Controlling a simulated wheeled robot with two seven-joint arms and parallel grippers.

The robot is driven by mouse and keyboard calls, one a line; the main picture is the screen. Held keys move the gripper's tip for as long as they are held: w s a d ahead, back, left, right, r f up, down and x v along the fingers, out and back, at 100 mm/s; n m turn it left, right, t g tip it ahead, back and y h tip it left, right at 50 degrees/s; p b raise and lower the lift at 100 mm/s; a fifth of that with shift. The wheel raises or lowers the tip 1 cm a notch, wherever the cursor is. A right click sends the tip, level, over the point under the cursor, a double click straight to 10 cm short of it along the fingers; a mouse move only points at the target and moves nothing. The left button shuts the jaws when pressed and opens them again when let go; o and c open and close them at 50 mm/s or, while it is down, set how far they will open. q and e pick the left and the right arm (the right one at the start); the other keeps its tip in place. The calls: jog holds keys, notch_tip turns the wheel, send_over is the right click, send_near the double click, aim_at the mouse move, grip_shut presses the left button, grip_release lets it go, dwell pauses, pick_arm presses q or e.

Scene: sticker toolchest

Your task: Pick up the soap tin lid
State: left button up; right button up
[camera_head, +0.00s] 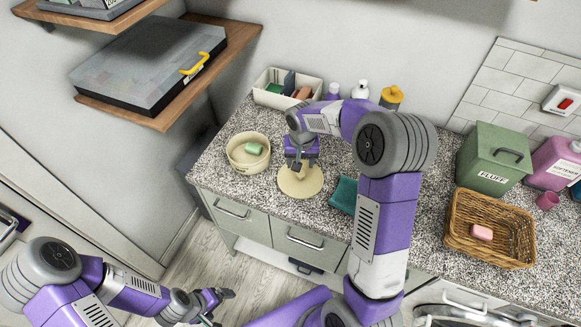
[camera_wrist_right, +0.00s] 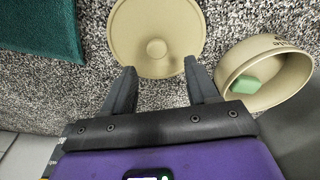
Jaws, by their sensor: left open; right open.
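The soap tin lid (camera_head: 301,182) is a round beige disc lying on the speckled counter. In the right wrist view the lid (camera_wrist_right: 157,18) shows a small round knob at its middle. The soap tin (camera_head: 248,152) is an open round beige bowl to the left of the lid, with a green soap (camera_head: 252,148) in it. My right gripper (camera_head: 299,166) is above the lid, pointing down. Its fingers (camera_wrist_right: 160,68) are open and empty, with the knob ahead between their tips. My left gripper (camera_head: 222,296) is open, low over the floor, away from the counter.
A teal cloth (camera_head: 344,195) lies right of the lid. A wicker basket (camera_head: 489,256) with a pink soap and a green FLUFF box (camera_head: 485,175) stand at the right. A white bin (camera_head: 262,98) and several bottles stand at the back.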

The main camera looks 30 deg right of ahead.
aim_at(301, 173)
jog(key=shift+d, duration=0.25)
jog(key=shift+f, duration=0.4)
notch_tip(301, 173, down, 6)
jog(key=shift+w+r, duration=0.1)
jog(key=shift+c, duration=0.4)
jog(key=c, duration=1)
